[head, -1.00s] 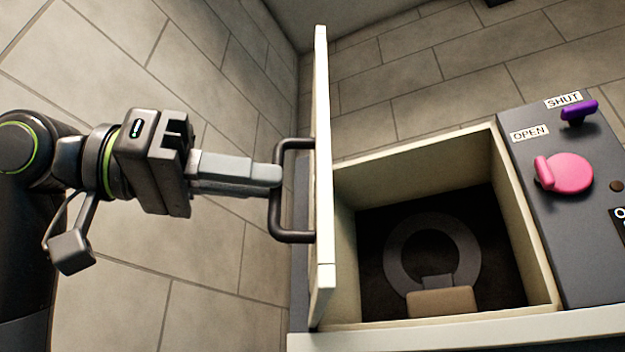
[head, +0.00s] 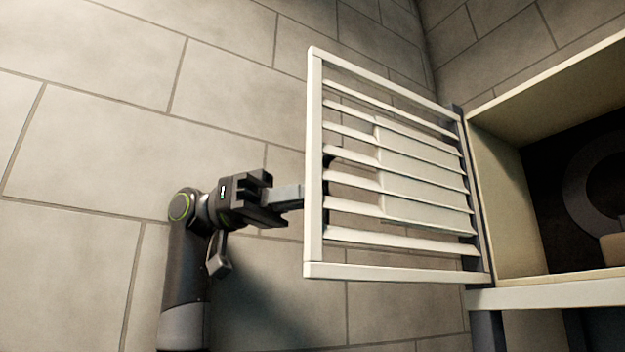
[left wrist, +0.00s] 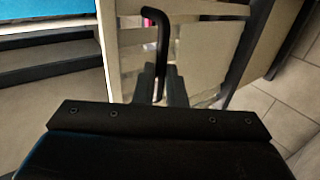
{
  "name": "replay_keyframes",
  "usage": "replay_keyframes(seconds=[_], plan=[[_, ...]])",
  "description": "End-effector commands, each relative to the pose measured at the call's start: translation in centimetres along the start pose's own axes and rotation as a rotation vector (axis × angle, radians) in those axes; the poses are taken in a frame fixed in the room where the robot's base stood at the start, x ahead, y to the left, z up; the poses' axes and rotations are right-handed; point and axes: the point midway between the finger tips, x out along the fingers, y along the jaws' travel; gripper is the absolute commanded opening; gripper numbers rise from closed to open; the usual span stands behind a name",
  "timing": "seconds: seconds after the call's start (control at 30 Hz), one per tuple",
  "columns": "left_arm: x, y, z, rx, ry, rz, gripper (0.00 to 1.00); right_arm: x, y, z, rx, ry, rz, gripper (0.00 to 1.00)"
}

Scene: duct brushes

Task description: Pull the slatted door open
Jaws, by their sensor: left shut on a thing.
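The slatted door (head: 312,160), a cream frame with slanted slats and a plain panel, stands swung wide open in the head view, hinged at its right edge beside the cabinet opening. My left gripper (head: 298,195) is on the far side of the door, at its free edge; the fingertips are hidden behind the frame. In the left wrist view the dark bar handle (left wrist: 161,40) runs down between the fingers of my left gripper (left wrist: 163,85), which is shut on it. My right gripper is in neither view.
The cabinet (head: 545,293) at the right is open, with a grey ring (head: 578,190) in its dark inside. A tiled wall fills the background. A blue surface (left wrist: 45,8) shows at the top left of the left wrist view.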

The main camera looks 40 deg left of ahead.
Motion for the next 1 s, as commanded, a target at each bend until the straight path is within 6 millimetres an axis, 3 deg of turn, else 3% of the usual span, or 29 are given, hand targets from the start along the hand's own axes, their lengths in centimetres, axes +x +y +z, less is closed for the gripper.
replay_keyframes(seconds=[0.47, 0.5, 0.63, 1.0], plan=[[-0.19, -0.62, -0.12, -0.009, 0.008, -0.006, 0.00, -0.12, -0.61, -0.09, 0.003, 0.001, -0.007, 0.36], [-0.19, -0.63, -0.11, -0.009, 0.007, -0.006, 0.16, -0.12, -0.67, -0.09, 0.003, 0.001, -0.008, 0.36], [-0.20, -0.54, -0.06, -0.007, 0.005, -0.005, 0.32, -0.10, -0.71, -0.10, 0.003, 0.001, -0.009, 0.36], [-0.26, -0.38, -0.02, -0.004, 0.002, -0.004, 0.32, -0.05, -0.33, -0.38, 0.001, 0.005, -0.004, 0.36]])
